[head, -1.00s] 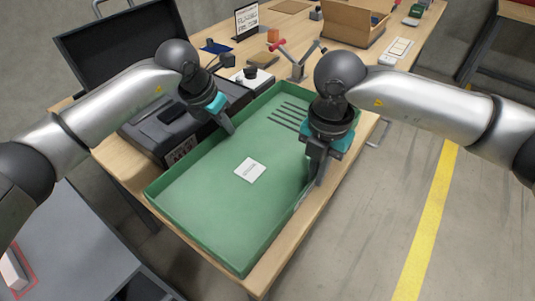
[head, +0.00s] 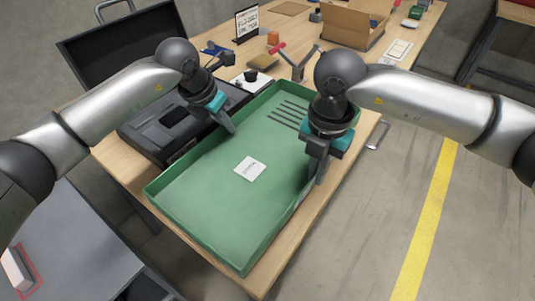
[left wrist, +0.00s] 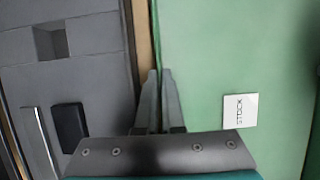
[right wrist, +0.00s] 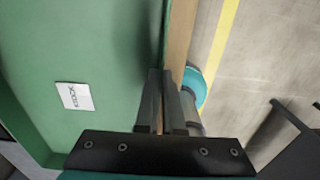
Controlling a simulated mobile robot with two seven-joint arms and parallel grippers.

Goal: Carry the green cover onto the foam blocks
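The green cover (head: 215,205) is a large shallow green tray shape with raised edges, several dark slots at its far end and a white "STOCK" label (head: 250,169). It is over the wooden table and seems level; any gap beneath it is hard to see. My left gripper (head: 231,129) is shut on its left long edge, beside the dark case. My right gripper (head: 319,181) is shut on its right long edge. Both wrist views show the fingers close together on the rim. A pale block (head: 14,268) with red markings around it sits at the lower left; I cannot tell if it is foam.
An open dark case (head: 185,120) stands close to the cover's left edge. A red-handled clamp (head: 298,68), an open cardboard box (head: 350,25) and a small sign (head: 246,22) stand beyond it. A grey table (head: 75,235) is at lower left. Floor at right is clear.

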